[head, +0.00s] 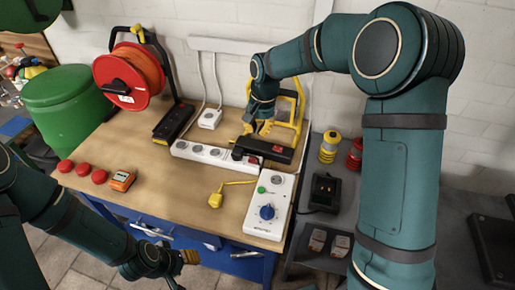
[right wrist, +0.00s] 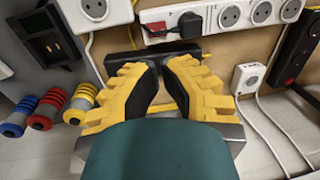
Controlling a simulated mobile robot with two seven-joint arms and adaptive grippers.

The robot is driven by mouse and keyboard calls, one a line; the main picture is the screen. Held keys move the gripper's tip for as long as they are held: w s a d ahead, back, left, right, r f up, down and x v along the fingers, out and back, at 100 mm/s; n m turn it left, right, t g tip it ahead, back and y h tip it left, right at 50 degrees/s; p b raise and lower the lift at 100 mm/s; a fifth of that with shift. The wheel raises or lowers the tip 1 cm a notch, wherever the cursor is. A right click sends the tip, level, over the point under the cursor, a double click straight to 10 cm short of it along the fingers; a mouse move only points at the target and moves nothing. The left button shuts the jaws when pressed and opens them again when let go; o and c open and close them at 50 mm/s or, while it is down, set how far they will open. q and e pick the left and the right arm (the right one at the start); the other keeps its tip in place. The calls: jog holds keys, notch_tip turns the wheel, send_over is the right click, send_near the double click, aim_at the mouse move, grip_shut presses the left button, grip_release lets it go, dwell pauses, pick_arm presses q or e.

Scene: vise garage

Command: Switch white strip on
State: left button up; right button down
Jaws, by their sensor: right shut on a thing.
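The white strip (head: 210,155) lies on the bench with several round sockets. Its red switch (head: 253,160) is at the right end, and a black plug (head: 238,155) sits beside it. The strip also shows at the top of the right wrist view (right wrist: 225,17), with the red switch (right wrist: 155,29). Whether the switch is on cannot be told. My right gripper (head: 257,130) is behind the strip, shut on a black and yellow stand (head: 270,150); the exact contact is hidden. My left gripper (head: 190,257) is low at the bench front; its jaws are unclear.
A cable reel (head: 130,75) and black strip (head: 175,122) stand back left.

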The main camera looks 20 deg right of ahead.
aim_at(253, 157)
jog(key=shift+w+d+r, duration=0.35)
jog(key=shift+w+r, duration=0.05)
jog(key=shift+r, duration=0.2)
jog(key=f, duration=0.4)
jog(key=a+f+b, duration=0.1)
jog(key=f, duration=0.4)
jog(key=w+f+b, duration=0.1)
jog(key=f, duration=0.4)
jog(key=shift+a, duration=0.25)
